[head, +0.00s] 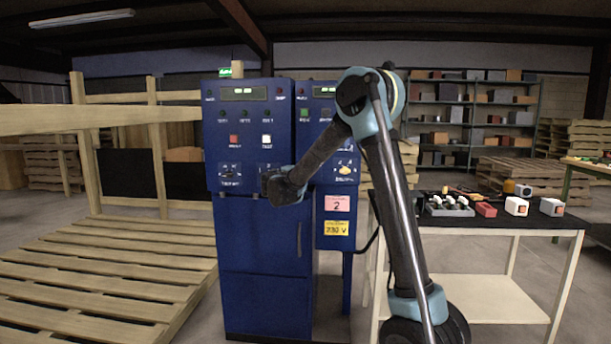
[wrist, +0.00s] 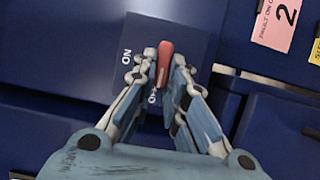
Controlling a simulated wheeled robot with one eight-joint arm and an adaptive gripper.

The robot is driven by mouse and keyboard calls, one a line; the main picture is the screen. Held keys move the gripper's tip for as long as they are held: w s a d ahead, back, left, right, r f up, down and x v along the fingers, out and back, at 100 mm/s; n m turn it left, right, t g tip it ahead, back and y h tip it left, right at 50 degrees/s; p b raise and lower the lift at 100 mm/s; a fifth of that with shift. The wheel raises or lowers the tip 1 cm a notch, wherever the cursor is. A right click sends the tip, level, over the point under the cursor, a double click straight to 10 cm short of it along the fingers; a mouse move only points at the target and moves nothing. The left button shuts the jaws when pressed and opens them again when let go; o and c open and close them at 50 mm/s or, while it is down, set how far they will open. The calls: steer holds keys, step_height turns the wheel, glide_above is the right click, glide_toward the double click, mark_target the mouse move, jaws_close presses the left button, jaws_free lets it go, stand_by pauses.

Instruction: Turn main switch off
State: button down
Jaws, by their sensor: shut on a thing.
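The main switch has a red handle (wrist: 165,62) on a dark blue plate (wrist: 190,38) in the wrist view. White lettering on the plate reads ON to the left of the handle. More lettering lower down is partly covered by a finger. My gripper (wrist: 164,58) has one finger on each side of the handle and is shut on it. The handle runs nearly upright in the picture, with its rounded top showing between the fingertips. In the head view my gripper (head: 272,185) is at the front of the blue cabinet (head: 262,245) and hides the switch.
A pink label (head: 338,204) and a yellow 230 V label (head: 336,228) are on the panel right of my gripper. A pallet (head: 110,262) and wooden rails stand left. A table (head: 530,222) with small boxes and tools stands right.

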steer(key=c, duration=1.6)
jaws_free()
steer(key=shift+w+d+f, duration=0.1)
steer(key=shift+w+f, duration=0.05)
steer(key=v, duration=1.2)
